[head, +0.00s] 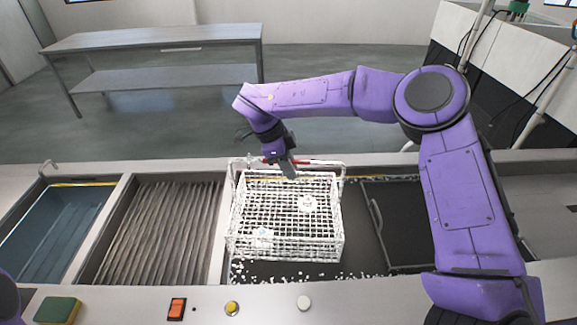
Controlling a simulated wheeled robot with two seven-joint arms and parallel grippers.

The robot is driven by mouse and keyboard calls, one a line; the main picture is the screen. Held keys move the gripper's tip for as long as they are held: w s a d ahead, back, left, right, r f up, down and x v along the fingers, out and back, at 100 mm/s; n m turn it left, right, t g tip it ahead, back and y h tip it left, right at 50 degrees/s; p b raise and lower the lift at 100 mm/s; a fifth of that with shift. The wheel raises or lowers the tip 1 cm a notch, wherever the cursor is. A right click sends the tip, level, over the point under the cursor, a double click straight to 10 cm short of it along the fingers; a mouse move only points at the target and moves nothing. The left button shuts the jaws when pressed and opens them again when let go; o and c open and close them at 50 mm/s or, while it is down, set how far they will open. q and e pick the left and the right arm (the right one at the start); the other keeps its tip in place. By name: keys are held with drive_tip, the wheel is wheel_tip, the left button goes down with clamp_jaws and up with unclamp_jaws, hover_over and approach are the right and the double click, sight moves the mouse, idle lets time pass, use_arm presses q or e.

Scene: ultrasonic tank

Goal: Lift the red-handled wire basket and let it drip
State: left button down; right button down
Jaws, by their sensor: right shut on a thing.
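Two small whitish pieces lie inside, one right of the middle (307,204) and one near the front (263,238). My left gripper is out of view.
A water-filled tank (50,230) is at the left, beside a ribbed section (155,230). A dark framed section (395,215) lies right of the basket. The front ledge holds a green-yellow sponge (57,310), a red switch (177,308) and two buttons. A metal table (155,38) stands behind.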

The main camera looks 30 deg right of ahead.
drive_tip(key=shift+r, duration=0.1)
drive_tip(key=shift+r, duration=3.8)
